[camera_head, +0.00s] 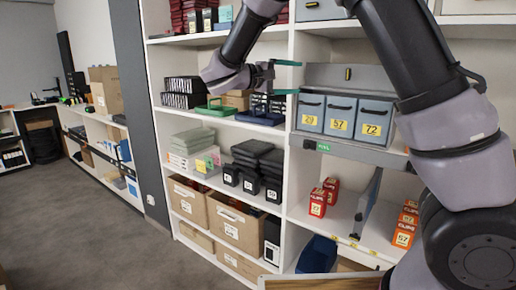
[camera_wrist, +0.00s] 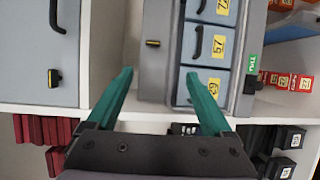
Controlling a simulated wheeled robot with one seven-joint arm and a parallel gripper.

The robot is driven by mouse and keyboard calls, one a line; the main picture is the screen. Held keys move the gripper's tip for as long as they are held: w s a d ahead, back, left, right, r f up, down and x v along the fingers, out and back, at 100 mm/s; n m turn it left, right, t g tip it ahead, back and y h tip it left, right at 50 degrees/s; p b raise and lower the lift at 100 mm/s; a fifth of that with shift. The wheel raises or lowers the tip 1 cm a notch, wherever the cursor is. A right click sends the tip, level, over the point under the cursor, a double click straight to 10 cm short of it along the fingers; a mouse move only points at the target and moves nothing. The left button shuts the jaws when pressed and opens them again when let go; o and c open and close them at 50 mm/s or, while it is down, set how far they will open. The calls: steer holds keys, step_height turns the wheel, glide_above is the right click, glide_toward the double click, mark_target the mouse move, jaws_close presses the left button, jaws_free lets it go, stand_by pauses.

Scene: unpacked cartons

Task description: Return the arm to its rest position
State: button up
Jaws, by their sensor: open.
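My gripper (camera_head: 299,77) is at the upper middle of the head view, in front of the shelving, with its green fingers pointing right. My arm is bent, coming down from the top edge to the right side. In the wrist view my gripper (camera_wrist: 158,73) has its two green fingers spread well apart with nothing held between them. The grey drawer unit (camera_head: 352,75) is just right of the fingertips in the head view. In the wrist view this unit (camera_wrist: 157,85) shows beyond the fingers; I cannot tell the exact gap.
Blue-grey drawers (camera_head: 341,117) with yellow number labels sit in the unit. Black baskets (camera_head: 184,85) and a green tray (camera_head: 215,108) stand on the shelf at left. Orange-red boxes (camera_head: 318,203) and cardboard bins (camera_head: 237,225) are lower. Open grey floor (camera_head: 100,225) lies at left.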

steer(key=s+d+f+m+g+y, duration=0.2)
steer(key=s+d+g+y, duration=0.25)
steer(key=d, duration=0.35)
steer(key=s+d+f+m+g+y, duration=0.25)
steer(key=s+d, duration=0.35)
steer(key=d, duration=0.3)
steer(key=s+a+r+m+t+y, duration=0.1)
steer(key=s+m+t+y, duration=0.1)
steer(key=s+y, duration=0.3)
steer(key=s+a+r+m+t+y, duration=0.1)
steer(key=s+r+m+t+y, duration=0.1)
steer(key=s, duration=0.7)
steer(key=m+t+y, duration=0.1)
steer(key=m+y, duration=0.1)
steer(key=y, duration=0.1)
steer(key=shift+a, duration=0.4)
steer(key=shift+s, duration=0.1)
